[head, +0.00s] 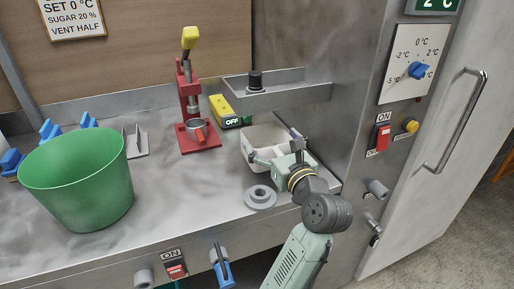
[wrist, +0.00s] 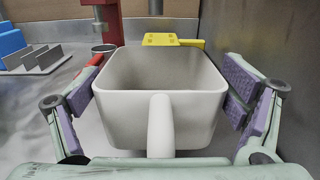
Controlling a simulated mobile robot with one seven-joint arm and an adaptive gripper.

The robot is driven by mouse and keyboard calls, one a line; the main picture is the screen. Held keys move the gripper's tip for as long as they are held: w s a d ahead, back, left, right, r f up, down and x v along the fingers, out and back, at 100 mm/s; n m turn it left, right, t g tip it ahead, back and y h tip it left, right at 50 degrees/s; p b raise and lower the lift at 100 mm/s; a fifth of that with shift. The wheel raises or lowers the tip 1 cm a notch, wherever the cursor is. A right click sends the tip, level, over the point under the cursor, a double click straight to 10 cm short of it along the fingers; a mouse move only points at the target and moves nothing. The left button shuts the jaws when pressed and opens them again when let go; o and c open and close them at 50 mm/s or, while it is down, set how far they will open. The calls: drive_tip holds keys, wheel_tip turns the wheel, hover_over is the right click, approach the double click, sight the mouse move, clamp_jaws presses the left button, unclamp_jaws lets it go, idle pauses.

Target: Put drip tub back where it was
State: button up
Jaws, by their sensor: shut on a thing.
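The drip tub (head: 262,133) is a white, open-topped tub on the steel counter, at the right end below the grey shelf. In the wrist view the tub (wrist: 128,124) is upright and looks empty, with its handle facing me. My gripper (head: 276,150) is around the tub, one padded finger on each side, shut on its walls. I cannot tell whether the tub's base touches the counter, as the arm and gripper hide part of it.
A red press (head: 187,110) and a yellow switch block (head: 224,111) marked OFF stand behind. A green bucket (head: 82,185) stands at left. A steel wall (head: 350,120) is close on the right.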

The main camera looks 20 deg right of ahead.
sight(257, 139)
drive_tip(key=w, duration=0.2)
drive_tip(key=w+b, duration=0.1)
drive_tip(key=w, duration=0.2)
drive_tip(key=w+b, duration=0.1)
drive_tip(key=w, duration=0.1)
drive_tip(key=shift+w+a+f, duration=0.4)
wheel_tip(257, 139, down, 3)
drive_tip(key=b, duration=0.4)
drive_tip(key=shift+f, duration=0.2)
drive_tip(key=shift+f, duration=0.25)
drive_tip(key=o, duration=0.9)
drive_tip(key=shift+r, duration=0.35)
drive_tip(key=s+b, duration=0.1)
drive_tip(key=s, duration=1.1)
drive_tip(key=shift+d+f+b, duration=0.15)
drive_tip(key=shift+b, duration=0.25)
